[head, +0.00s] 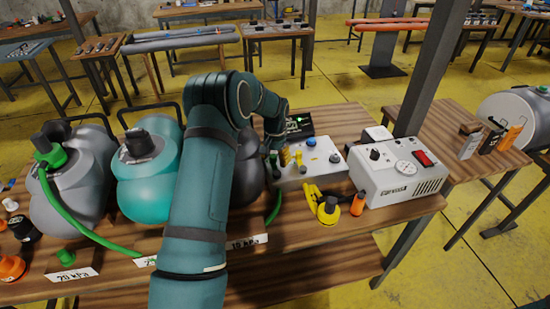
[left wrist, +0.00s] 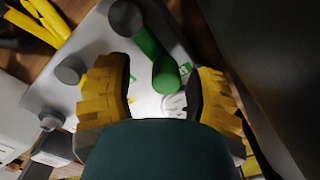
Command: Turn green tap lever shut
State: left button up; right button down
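The green tap lever (left wrist: 152,52) shows in the left wrist view as a green bar with a dark round knob at its upper end. It sits on a light grey valve box (head: 318,173), which also carries yellow and blue fittings. My left gripper (left wrist: 158,82) is open, with a yellow-padded finger on each side of the lever's lower end. I cannot tell whether either finger touches it. In the head view my left gripper (head: 275,143) is over the left end of the box, and my arm hides part of that area. My right gripper is not in view.
A white pump unit (head: 403,176) with a red switch stands right of the box. Grey (head: 72,185) and teal (head: 147,165) inflated bodies and a green hose (head: 80,228) are left.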

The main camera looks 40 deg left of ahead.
aim_at(275, 156)
pick_arm(q)
jog(key=shift+r, duration=0.15)
notch_tip(275, 156, up, 12)
dwell(0.7)
jog(key=shift+s+f, duration=0.1)
jog(key=shift+f, duration=0.15)
